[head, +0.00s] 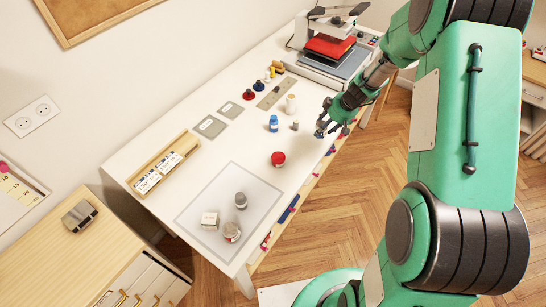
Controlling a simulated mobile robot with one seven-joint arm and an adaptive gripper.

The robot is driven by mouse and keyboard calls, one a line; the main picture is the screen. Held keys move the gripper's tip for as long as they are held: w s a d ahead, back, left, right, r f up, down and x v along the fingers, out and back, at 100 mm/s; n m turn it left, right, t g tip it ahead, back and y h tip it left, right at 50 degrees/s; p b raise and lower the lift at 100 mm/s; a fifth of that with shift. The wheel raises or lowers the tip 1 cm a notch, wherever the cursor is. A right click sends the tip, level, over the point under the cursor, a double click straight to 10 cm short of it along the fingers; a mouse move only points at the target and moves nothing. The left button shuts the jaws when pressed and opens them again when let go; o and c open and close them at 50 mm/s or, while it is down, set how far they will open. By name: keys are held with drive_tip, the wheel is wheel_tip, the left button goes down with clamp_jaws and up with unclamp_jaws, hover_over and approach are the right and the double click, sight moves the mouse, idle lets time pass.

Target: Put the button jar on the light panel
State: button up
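The light panel (190,213) is a flat, pale square with a grey border at the near end of the white table. A small round jar with a red top (278,158) stands on bare table just beyond the panel; it looks like the button jar, but its contents are too small to make out. My gripper (331,130) is above the table's right edge, up and to the right of this jar and apart from it. Its fingers look spread, with nothing clearly held between them.
On the panel stand a grey canister (241,201), a white box (210,220) and a small jar (232,232). A blue bottle (273,124) and a small grey piece (295,125) stand near my gripper.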

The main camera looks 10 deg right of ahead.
drive_tip(key=shift+a, duration=0.1)
drive_tip(key=s+a+r+n+b, duration=0.1)
drive_tip(key=s+a, duration=0.4)
drive_tip(key=a, duration=1)
drive_tip(key=s+a+r+n+g+y+b, duration=0.1)
drive_tip(key=s+a+n, duration=0.3)
drive_tip(key=a, duration=1)
drive_tip(key=s+a+r+n+g+b, duration=0.1)
drive_tip(key=s+a, duration=0.6)
drive_tip(key=a, duration=0.8)
wheel_tip(320, 180, up, 2)
drive_tip(key=shift+a+r+n+b, duration=0.15)
drive_tip(key=shift+a+n+b, duration=0.2)
drive_tip(key=shift+n+b, duration=0.45)
drive_tip(key=shift+s, duration=0.1)
wheel_tip(320, 180, down, 6)
drive_tip(key=b, duration=0.1)
drive_tip(key=shift+f, duration=0.25)
drive_tip(key=shift+f+b, duration=0.45)
drive_tip(key=shift+f, duration=1.3)
